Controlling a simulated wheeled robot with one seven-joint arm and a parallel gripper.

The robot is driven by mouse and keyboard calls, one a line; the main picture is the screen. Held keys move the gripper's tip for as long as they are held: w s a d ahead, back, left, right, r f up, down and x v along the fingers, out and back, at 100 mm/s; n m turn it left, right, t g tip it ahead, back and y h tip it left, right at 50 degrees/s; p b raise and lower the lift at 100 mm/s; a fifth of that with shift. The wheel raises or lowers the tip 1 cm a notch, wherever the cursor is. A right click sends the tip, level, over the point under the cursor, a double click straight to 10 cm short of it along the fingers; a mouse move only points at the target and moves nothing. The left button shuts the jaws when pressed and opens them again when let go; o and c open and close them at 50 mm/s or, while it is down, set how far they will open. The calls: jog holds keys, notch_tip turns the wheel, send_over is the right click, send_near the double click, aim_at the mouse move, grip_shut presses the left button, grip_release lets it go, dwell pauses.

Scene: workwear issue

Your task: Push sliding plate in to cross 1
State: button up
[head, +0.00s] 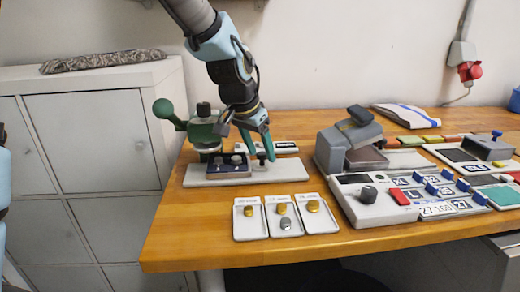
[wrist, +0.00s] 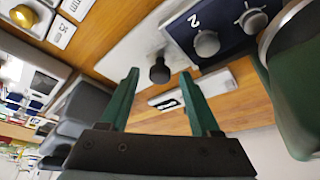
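The sliding plate (head: 228,171) is dark blue and carries grey knobs. It sits on a white base (head: 205,181) below the green press (head: 203,130) with its ball-ended lever. A small black knob (wrist: 159,70) stands on the white base beside the plate. My gripper (head: 260,158) points down at that knob, right of the plate. Its green fingers are apart in the wrist view (wrist: 160,76), with the knob seen between their tips. I cannot tell whether they touch it.
White trays (head: 283,229) with brass and grey pieces lie in front. A grey device (head: 349,146) and a white panel (head: 419,208) with blue and red parts stand to the right. A small labelled white strip (head: 286,147) lies behind my gripper.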

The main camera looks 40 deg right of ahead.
jog(key=b+v, duration=0.1)
jog(key=v, duration=0.9)
jog(key=shift+r, duration=0.4)
jog(key=shift+s+a, duration=0.1)
jog(key=shift+s, duration=0.05)
